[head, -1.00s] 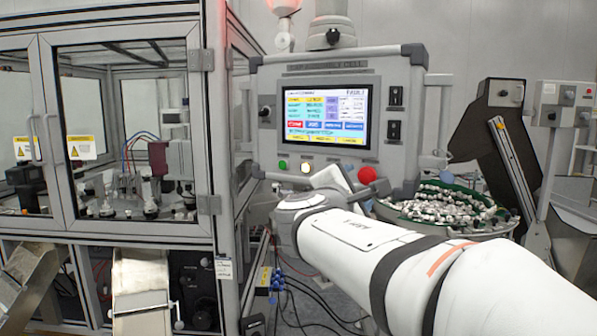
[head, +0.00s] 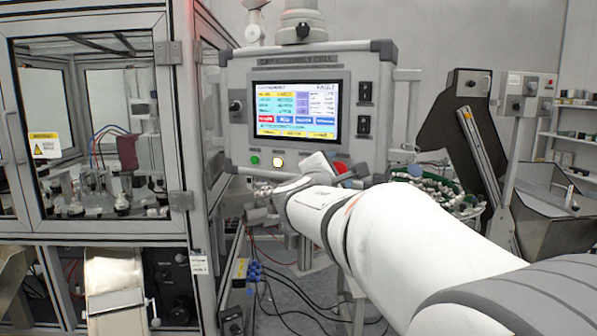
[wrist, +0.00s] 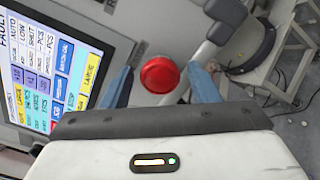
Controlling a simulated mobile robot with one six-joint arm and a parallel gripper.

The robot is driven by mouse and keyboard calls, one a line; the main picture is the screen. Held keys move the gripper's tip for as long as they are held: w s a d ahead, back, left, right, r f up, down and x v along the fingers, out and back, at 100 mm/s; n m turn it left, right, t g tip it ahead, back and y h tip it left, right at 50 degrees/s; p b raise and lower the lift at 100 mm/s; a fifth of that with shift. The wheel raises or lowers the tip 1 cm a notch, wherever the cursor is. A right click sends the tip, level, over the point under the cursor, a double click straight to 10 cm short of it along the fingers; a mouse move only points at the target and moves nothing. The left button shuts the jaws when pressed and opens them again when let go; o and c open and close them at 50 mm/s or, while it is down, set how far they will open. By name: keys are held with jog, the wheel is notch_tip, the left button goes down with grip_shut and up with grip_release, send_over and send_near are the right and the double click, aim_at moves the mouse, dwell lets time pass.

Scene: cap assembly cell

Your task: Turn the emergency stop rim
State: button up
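The red emergency stop (head: 341,167) sits at the lower right of the control panel (head: 375,83), partly covered by my gripper (head: 331,163) in the head view. In the wrist view the round red emergency stop (wrist: 160,75) shows whole, face toward the camera. My gripper (wrist: 160,68) is open, with one blue finger to the left of the red knob and one to the right. Gaps show on both sides, so the fingers do not touch it. I cannot tell how deep the fingertips reach along it.
A green button (head: 255,160) and a lit white button (head: 278,162) sit left of it under the screen (head: 297,110). The glass-doored machine (head: 180,130) stands at left. A bowl of caps (head: 425,180) lies behind my arm. Cables (head: 285,285) run on the floor.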

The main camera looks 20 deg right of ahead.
jog(key=c, duration=0.8)
jog(key=shift+c, duration=0.2)
jog(key=shift+f+b, duration=0.1)
jog(key=shift+b, duration=0.2)
jog(key=m+b, duration=0.7)
jog(key=b, duration=0.6)
jog(key=shift+m+b, duration=0.35)
jog(key=shift+m, duration=0.05)
jog(key=o, duration=1)
